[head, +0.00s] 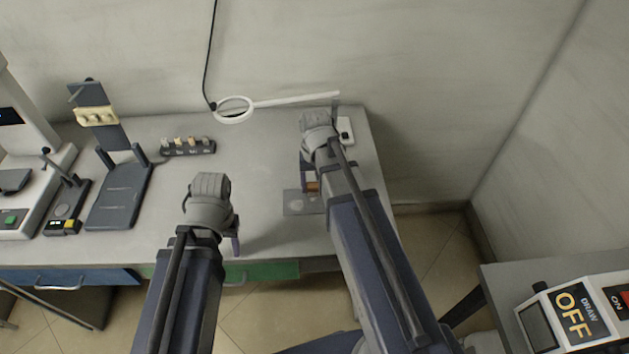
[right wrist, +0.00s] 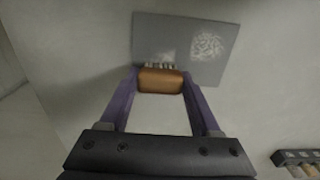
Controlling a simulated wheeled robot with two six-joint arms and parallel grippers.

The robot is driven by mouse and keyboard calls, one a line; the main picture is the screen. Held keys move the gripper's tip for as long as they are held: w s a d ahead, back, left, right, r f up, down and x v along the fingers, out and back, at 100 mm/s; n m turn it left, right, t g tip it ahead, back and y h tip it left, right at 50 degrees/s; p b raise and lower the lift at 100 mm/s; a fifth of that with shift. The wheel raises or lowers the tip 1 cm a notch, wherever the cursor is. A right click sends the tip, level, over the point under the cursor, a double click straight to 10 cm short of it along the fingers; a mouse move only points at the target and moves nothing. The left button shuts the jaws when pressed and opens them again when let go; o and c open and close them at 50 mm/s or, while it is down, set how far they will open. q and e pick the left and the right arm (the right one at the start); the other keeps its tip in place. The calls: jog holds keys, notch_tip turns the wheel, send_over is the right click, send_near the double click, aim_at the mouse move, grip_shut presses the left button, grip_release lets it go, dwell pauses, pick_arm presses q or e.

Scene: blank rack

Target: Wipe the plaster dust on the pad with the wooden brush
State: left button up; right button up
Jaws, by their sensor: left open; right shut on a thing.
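The wooden brush (right wrist: 161,80) is held between the two purple fingers of my right gripper (right wrist: 160,88) in the right wrist view; its pale bristles point toward the grey pad. A whitish patch of plaster dust (right wrist: 207,46) lies on the pad, to the right of the brush. My left gripper (head: 236,243) is open, mostly hidden behind its wrist, near the table's front edge.
A rack with several pegs (head: 188,149) stands at the table's back. A dark stand (head: 120,195) and instruments are at the left. The table's middle is clear.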

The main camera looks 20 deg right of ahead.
jog(key=shift+s+a, duration=0.2)
jog(key=shift+s, duration=0.45)
jog(key=shift+s+a, duration=0.15)
jog(key=shift+s, duration=0.45)
jog(key=shift+s+a, duration=0.25)
jog(key=shift+s, duration=0.65)
jog(key=shift+s+a, duration=0.25)
jog(key=shift+s, duration=0.6)
pick_arm(q)
jog(key=shift+r, duration=0.1)
pick_arm(e)
jog(key=shift+r, duration=0.1)
pick_arm(q)
notch_tip(320, 180, up, 6)
jog(key=p, duration=0.6)
pick_arm(e)
notch_tip(320, 180, up, 6)
jog(key=shift+f, duration=0.1)
pick_arm(q)
notch_tip(320, 180, up, 3)
jog(key=p, duration=0.3)
pick_arm(e)
notch_tip(320, 180, up, 3)
jog(key=shift+r, duration=0.1)
